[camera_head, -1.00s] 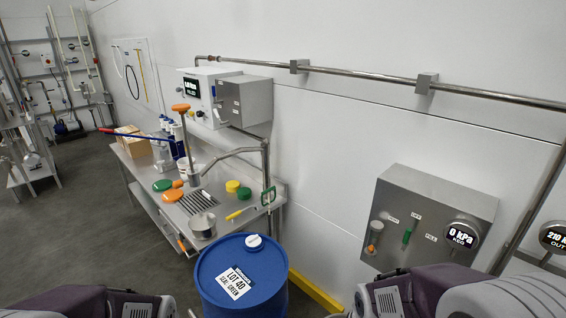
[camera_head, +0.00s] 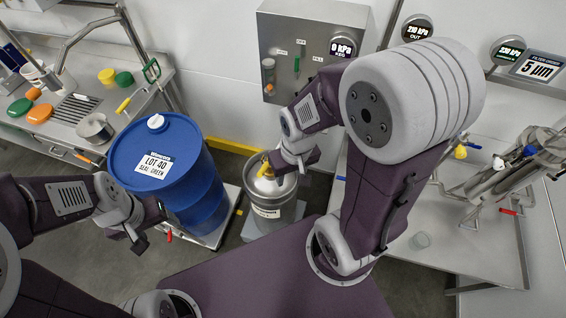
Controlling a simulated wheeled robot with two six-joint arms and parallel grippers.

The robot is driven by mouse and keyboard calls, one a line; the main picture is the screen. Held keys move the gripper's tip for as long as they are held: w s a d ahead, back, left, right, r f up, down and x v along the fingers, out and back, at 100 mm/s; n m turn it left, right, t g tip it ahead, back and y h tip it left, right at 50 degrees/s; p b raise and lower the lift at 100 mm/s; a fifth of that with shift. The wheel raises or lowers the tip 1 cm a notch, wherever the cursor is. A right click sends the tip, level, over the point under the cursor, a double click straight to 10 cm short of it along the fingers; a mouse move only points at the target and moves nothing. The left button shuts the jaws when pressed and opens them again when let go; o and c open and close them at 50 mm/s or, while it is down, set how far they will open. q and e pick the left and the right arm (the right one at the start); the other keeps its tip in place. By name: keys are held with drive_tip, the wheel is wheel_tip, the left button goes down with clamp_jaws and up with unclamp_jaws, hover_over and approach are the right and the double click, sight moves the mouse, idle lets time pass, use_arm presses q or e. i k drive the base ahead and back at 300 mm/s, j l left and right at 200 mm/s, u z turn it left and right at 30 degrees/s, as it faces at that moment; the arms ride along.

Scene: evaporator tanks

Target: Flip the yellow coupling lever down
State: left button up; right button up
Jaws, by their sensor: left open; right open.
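My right gripper (camera_head: 284,173) is open just right of the lever, over the keg's top. It partly hides the keg top, and I cannot tell whether it touches the lever. My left gripper (camera_head: 149,230) is open and empty, in front of the blue drum.
The blue drum (camera_head: 197,190) stands left of the keg. A grey wall box (camera_head: 290,25) with a gauge hangs behind. A steel bench (camera_head: 470,250) with pipework is at the right. A workbench with lids and a pot (camera_head: 95,127) is at the left.

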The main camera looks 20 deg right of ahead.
sight(260, 175)
drive_tip(key=z, duration=0.65)
drive_tip(key=l, duration=0.65)
drive_tip(key=k+z, duration=0.05)
